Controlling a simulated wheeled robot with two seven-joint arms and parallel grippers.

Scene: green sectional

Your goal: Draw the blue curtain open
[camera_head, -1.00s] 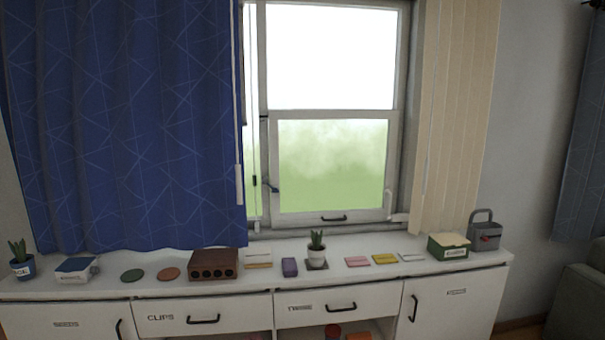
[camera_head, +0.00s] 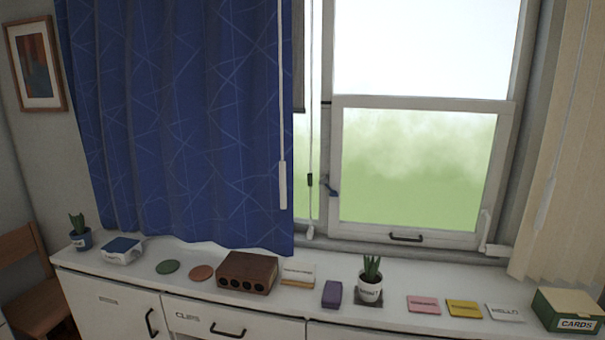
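The blue curtain (camera_head: 185,120) with a pale line pattern hangs over the left part of the window (camera_head: 415,120). Its right edge reaches the left side of the window frame, and its hem hangs behind the things on the white cabinet top. A white wand (camera_head: 282,150) hangs along the curtain's right edge. A thinner cord (camera_head: 311,120) with a dark piece hangs just right of it. Neither of my grippers is in view.
The cabinet top (camera_head: 225,262) holds a wooden block with holes (camera_head: 247,272), a purple box (camera_head: 332,293), a potted plant (camera_head: 370,284), coloured cards (camera_head: 463,308) and a green card box (camera_head: 568,310). A wooden chair (camera_head: 27,285) stands at left.

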